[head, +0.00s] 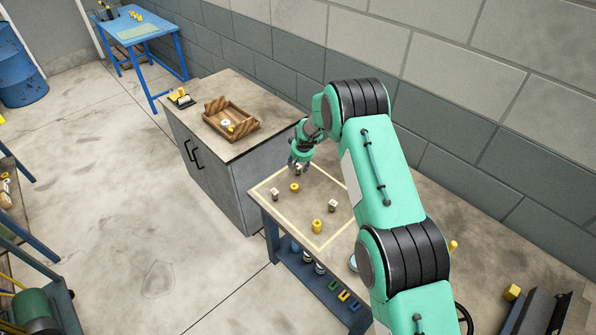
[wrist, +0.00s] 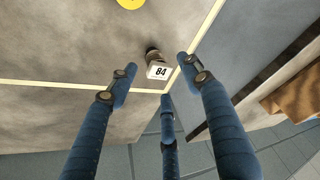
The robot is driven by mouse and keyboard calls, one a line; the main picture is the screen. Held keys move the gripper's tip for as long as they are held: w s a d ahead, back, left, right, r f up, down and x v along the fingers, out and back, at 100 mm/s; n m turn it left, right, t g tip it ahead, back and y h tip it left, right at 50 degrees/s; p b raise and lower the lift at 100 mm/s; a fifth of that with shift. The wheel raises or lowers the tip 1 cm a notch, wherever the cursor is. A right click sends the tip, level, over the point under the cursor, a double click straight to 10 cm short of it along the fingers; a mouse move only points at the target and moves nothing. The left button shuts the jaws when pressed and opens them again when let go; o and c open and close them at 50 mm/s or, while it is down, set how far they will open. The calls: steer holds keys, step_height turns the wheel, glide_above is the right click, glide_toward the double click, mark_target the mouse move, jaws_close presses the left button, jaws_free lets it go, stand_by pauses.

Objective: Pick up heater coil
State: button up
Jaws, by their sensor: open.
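My gripper (head: 299,160) is over the far corner of the taped square on the work table. In the wrist view my gripper (wrist: 158,84) has its blue fingers spread and empty. A small dark brown, rounded piece with a white tag reading 84 (wrist: 158,70) stands just inside the tape corner, between and beyond the fingertips, apart from them. In the head view it is mostly hidden by my gripper. I cannot tell from its look whether it is the heater coil. Similar tagged pieces stand at the square's left (head: 275,194) and right (head: 332,205).
A yellow piece (head: 294,187) and a larger yellow piece (head: 317,226) stand in the square. A grey cabinet (head: 207,180) with a wooden tray (head: 208,121) adjoins the table at the back left. A block wall (head: 455,125) runs behind. Floor at left is open.

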mark_target(298, 168)
stand_by(0.4)
steer(key=shift+b+x, duration=0.3)
steer(key=shift+x, duration=2.35)
steer(key=shift+d, duration=0.1)
jaws_close()
